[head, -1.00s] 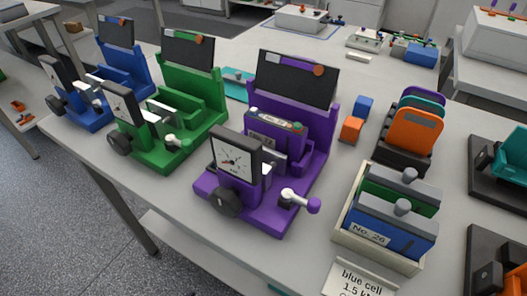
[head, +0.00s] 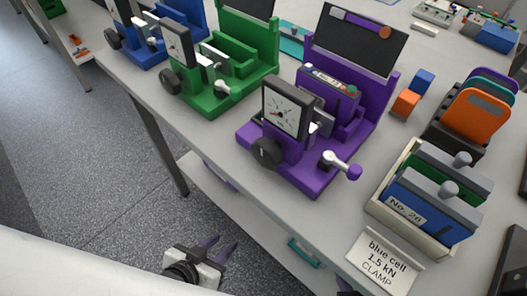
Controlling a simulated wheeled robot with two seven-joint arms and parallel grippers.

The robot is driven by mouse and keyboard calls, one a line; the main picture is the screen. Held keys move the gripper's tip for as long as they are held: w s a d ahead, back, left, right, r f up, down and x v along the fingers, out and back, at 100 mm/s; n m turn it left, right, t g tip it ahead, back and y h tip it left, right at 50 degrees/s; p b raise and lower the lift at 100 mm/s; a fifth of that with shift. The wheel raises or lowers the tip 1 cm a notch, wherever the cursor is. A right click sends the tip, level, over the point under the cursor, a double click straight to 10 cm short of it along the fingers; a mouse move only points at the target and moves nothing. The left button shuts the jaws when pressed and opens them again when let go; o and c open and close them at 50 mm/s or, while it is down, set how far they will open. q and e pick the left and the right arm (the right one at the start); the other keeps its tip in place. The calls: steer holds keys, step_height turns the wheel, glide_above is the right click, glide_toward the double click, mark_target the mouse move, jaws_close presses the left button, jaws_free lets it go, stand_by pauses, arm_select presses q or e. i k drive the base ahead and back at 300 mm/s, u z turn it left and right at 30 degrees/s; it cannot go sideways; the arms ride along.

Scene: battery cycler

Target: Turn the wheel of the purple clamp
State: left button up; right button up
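The purple clamp (head: 304,182) stands near the front edge of the table. Its black wheel (head: 266,153) is on the front left, below a white dial gauge (head: 285,109). A silver lever with a purple knob (head: 353,172) sticks out at its front right. A purple cell (head: 326,103) sits in the clamp, in front of a dark screen. My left gripper (head: 218,247) is low at the bottom, in front of the table and below its top, well apart from the wheel. Its two purplish fingers are apart with nothing between them.
A green clamp (head: 236,88) and a blue clamp (head: 148,58) stand to the left. A cream box (head: 385,218) with blue and green cells stands to the right, behind a "blue cell 1.5 kN clamp" card (head: 384,262). Open floor lies left of the table.

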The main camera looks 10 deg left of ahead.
mark_target(267, 153)
steer(key=z, duration=0.55)
steer(key=k, duration=1.3)
steer(key=z, duration=0.55)
steer(key=i, duration=0.65)
steer(key=u, duration=0.25)
